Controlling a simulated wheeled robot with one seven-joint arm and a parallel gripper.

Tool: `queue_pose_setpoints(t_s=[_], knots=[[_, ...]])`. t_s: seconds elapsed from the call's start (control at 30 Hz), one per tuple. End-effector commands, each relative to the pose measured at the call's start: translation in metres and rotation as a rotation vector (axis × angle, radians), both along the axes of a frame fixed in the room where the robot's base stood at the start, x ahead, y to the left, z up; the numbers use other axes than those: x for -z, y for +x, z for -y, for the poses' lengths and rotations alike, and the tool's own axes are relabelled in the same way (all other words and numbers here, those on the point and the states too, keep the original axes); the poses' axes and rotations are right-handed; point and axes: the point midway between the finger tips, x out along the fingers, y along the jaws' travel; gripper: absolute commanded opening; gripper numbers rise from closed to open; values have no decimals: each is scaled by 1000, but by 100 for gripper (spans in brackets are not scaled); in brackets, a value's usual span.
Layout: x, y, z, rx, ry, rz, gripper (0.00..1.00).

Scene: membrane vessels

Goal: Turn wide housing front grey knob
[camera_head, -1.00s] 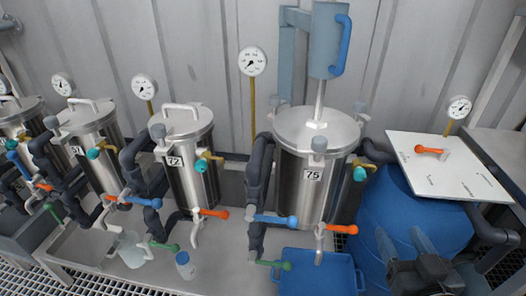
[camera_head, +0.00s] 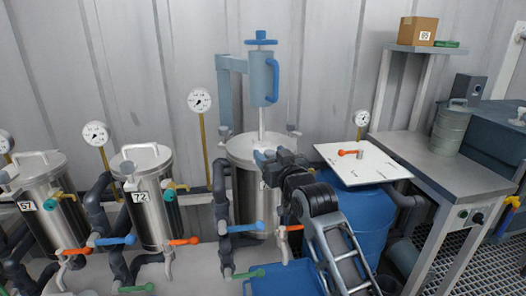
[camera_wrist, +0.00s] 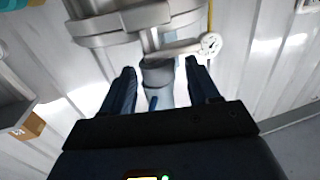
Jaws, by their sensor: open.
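The wide steel housing (camera_head: 245,196) stands centre in the head view. My gripper (camera_head: 263,157) is at its upper front, and my wrist hides the front of the lid and the number label. In the wrist view, which is upside down, my open gripper (camera_wrist: 160,72) has one dark blue finger on each side of a grey knob (camera_wrist: 158,70). The knob appears between the fingertips with gaps on both sides. I cannot tell how deep it sits between them. The front knob is hidden by my gripper in the head view.
A light blue hanging unit (camera_head: 262,78) is above the housing. Below are a blue valve lever (camera_head: 242,227) and a blue tray (camera_head: 285,280). A narrower housing (camera_head: 155,205) stands left. A blue barrel (camera_head: 362,212) with a white board (camera_head: 350,163) stands right.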

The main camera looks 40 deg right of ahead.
Motion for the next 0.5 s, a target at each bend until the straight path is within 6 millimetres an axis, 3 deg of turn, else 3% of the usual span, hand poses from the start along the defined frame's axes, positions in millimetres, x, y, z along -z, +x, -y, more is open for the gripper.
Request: queue_pose_setpoints(t_s=[0.2,0.5], knots=[[-1,25,11,0,0,1,60],[0,33,14,0,-1,0,60]])
